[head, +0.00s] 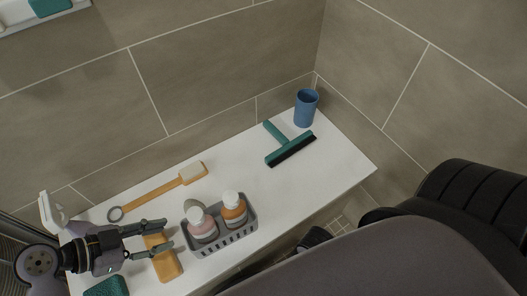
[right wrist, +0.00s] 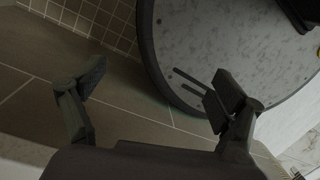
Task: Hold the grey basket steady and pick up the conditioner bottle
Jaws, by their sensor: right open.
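The grey basket (head: 229,239) stands near the front edge of a white bench. It holds a pinkish bottle (head: 203,229) and an orange bottle (head: 235,212), both upright with white caps, and a grey-green item (head: 192,204) partly hidden behind them. I cannot tell which bottle is the conditioner. My left gripper (head: 166,234) is open just left of the basket, its fingers pointing at it, with a gap between. My right gripper (right wrist: 158,82) is open and empty in the right wrist view, facing the floor, with neither basket nor bottles in that view.
A yellow-orange block (head: 164,260) lies below my left fingers, a green sponge (head: 107,286) nearer the front. Tiled walls close the back and right. The bench's right middle is clear.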

